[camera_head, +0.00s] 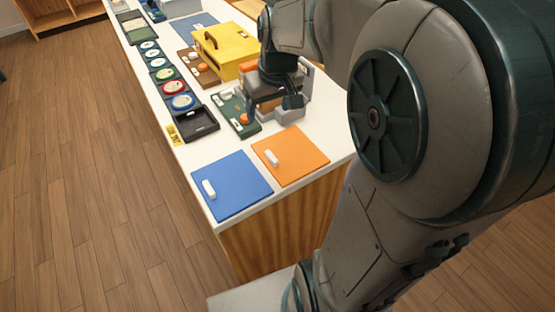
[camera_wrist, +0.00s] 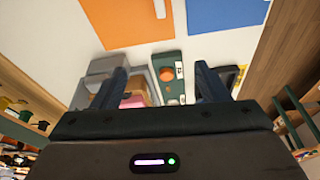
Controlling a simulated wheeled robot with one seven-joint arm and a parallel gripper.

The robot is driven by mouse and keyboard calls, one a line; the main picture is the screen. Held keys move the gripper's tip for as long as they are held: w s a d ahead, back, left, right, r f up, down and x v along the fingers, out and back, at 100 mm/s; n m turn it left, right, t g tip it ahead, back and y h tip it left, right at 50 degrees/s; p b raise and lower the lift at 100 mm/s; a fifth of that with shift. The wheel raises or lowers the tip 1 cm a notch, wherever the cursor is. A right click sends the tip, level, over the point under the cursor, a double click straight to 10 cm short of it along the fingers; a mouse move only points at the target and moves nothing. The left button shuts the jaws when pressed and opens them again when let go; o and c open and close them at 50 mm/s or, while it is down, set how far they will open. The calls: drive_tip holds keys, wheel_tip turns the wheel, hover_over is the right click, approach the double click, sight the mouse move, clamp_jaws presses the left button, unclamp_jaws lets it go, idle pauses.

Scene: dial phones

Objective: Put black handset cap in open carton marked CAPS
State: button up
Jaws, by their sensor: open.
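My gripper (camera_head: 290,98) is open, with its fingers pointing down over the grey and brown items at the table's right side. In the wrist view its two fingers (camera_wrist: 160,85) stand apart with nothing held between them. I cannot make out a black handset cap or a readable CAPS marking in either view. A black open tray (camera_head: 197,126) with a yellow label (camera_head: 173,134) beside it lies on the table's left edge. A grey holder (camera_head: 292,114) with a brown block (camera_head: 262,88) is partly hidden by my gripper.
A green board (camera_head: 232,112) with an orange knob lies left of my gripper. A yellow case (camera_head: 222,50) stands behind. Blue (camera_head: 238,183) and orange (camera_head: 290,160) panels with white handles lie at the near end. Several round dials line the left edge.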

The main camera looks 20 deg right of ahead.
drive_tip(key=s+a+f, duration=0.1)
drive_tip(key=s+a, duration=0.1)
drive_tip(key=s, duration=0.5)
drive_tip(key=s+a+f+m, duration=0.1)
drive_tip(key=s+f, duration=0.1)
drive_tip(key=s, duration=0.5)
drive_tip(key=shift+a+f+g, duration=0.2)
drive_tip(key=shift+a+g, duration=0.15)
drive_tip(key=shift+g, duration=0.05)
drive_tip(key=shift+d, duration=0.15)
